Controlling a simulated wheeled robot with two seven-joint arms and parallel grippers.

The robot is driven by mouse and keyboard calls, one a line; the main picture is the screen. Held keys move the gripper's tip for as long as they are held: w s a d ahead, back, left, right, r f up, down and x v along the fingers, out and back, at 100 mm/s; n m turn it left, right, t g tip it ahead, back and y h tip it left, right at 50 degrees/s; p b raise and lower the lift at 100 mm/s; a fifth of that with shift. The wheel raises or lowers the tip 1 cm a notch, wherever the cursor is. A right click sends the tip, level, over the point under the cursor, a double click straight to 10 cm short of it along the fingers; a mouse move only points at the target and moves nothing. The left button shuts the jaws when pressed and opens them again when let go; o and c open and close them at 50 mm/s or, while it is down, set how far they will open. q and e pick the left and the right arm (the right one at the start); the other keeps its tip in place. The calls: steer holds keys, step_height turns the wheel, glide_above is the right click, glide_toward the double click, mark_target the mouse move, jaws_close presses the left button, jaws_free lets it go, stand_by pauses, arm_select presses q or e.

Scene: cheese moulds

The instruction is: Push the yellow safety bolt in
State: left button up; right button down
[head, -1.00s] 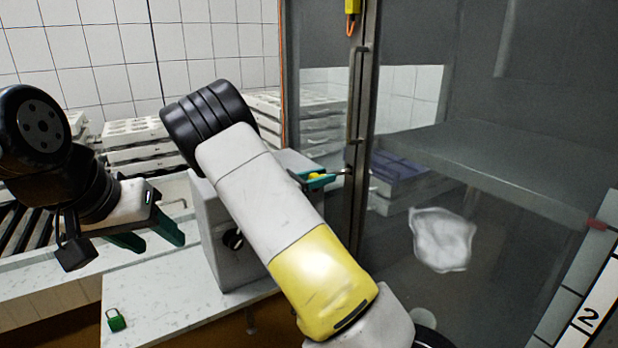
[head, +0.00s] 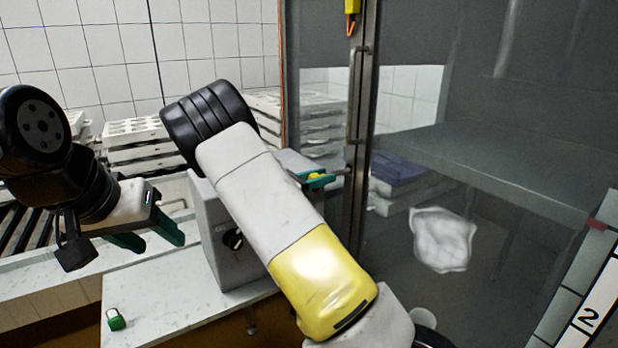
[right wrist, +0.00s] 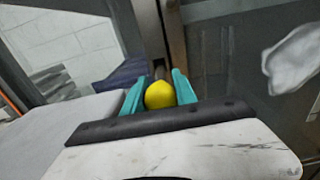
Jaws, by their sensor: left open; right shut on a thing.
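The yellow safety bolt (right wrist: 160,95) shows as a rounded yellow knob in the right wrist view. My right gripper (right wrist: 159,90) has its teal fingers on both sides of the knob and is shut on it. In the head view the bolt (head: 316,176) is a small yellow spot between the fingers of my right gripper (head: 322,180), beside the dark metal door post (head: 357,150). The bolt's shaft is mostly hidden by the knob and fingers. My left gripper (head: 150,238) is open and empty at the left, above the pale counter.
A grey box (head: 212,230) with a black knob stands on the counter (head: 170,295) close to my right arm. A green padlock (head: 116,320) lies on the counter at the front left. Stacked white moulds (head: 135,140) stand behind. A glass door (head: 480,200) fills the right.

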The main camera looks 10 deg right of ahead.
mark_target(341, 171)
steer(key=x, duration=0.6)
steer(key=shift+w+d, duration=0.1)
steer(key=shift+d, duration=0.3)
steer(key=c, duration=1)
jaws_free()
steer(key=shift+d, duration=0.1)
steer(key=shift+c, duration=0.2)
steer(key=v, duration=0.8)
steer(key=shift+w, duration=0.1)
